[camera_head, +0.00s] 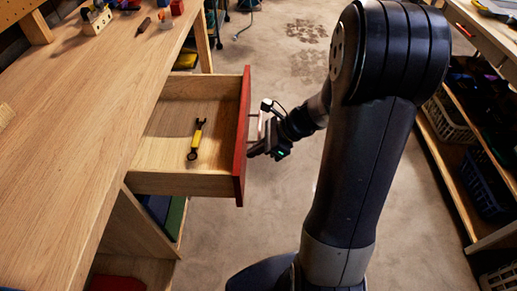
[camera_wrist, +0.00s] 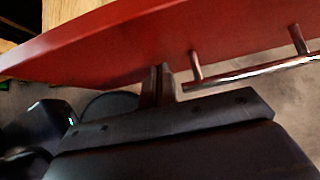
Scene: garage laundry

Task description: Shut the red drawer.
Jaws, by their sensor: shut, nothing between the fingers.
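The red drawer (camera_head: 243,140) stands pulled out from under the wooden workbench. Its red front faces right and its wooden inside is visible. A wrench with a yellow handle (camera_head: 196,140) lies in it. My gripper (camera_head: 254,150) is at the outer side of the red front, beside the metal bar handle. In the wrist view the red front (camera_wrist: 130,45) fills the upper part, and the bar handle (camera_wrist: 250,72) is to the right of the fingers (camera_wrist: 157,80). The fingers are shut with nothing between them. Their tips are at or very near the red front; I cannot tell whether they touch.
The workbench top (camera_head: 90,110) holds a wooden block with tools (camera_head: 96,18) at its far end. Shelving (camera_head: 465,150) with baskets (camera_head: 450,120) stands along the right. The concrete floor (camera_head: 285,90) between is clear apart from my arm and base.

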